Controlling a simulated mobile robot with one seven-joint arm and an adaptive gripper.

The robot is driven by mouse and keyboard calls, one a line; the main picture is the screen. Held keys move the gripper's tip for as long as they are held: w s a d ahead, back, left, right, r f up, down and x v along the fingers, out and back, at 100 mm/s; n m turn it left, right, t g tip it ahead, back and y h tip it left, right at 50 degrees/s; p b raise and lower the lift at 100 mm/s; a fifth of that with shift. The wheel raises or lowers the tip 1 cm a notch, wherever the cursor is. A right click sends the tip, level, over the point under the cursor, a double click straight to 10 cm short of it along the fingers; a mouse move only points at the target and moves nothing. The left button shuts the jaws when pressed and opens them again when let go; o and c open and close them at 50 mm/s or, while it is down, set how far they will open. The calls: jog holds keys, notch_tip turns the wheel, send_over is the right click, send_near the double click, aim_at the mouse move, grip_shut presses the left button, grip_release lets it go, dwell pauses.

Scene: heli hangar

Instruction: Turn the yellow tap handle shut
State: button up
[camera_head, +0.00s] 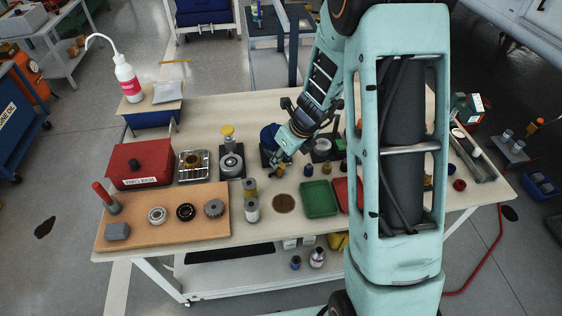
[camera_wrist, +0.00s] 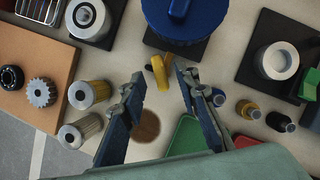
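The yellow tap handle (camera_wrist: 158,72) shows in the wrist view just below the blue drum (camera_wrist: 183,16). It stands upright in the picture, slightly tilted, with a small grey part beside its top. My gripper (camera_wrist: 161,81) is open, one finger on each side of the handle with visible gaps, and nothing is held. Whether the fingertips are level with the handle or above it I cannot tell. In the head view my gripper (camera_head: 276,160) is beside the blue drum (camera_head: 269,135), which my arm partly hides; a small yellow piece (camera_head: 281,170) shows by the fingers.
A green tray (camera_head: 319,198) and a round brown patch (camera_head: 284,203) lie in front. A red parts-wash box (camera_head: 140,165) is at the left.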

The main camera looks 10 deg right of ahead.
jog(key=shift+w+a+f, duration=0.15)
jog(key=shift+w+f, duration=0.05)
jog(key=shift+f, duration=0.5)
grip_shut()
jog(key=shift+n, duration=0.3)
jog(key=n+g+y, duration=0.1)
jog(key=n, duration=0.3)
jog(key=shift+w+r+p, duration=0.1)
jog(key=shift+w+p, duration=0.1)
jog(key=shift+p, duration=0.1)
jog(key=n+g, duration=0.1)
jog(key=n, duration=0.2)
jog(key=n+g+p, duration=0.1)
jog(key=n, duration=0.2)
jog(key=shift+w+d+g+y, duration=0.2)
jog(key=shift+g+y, duration=0.2)
jog(key=shift+n, duration=0.4)
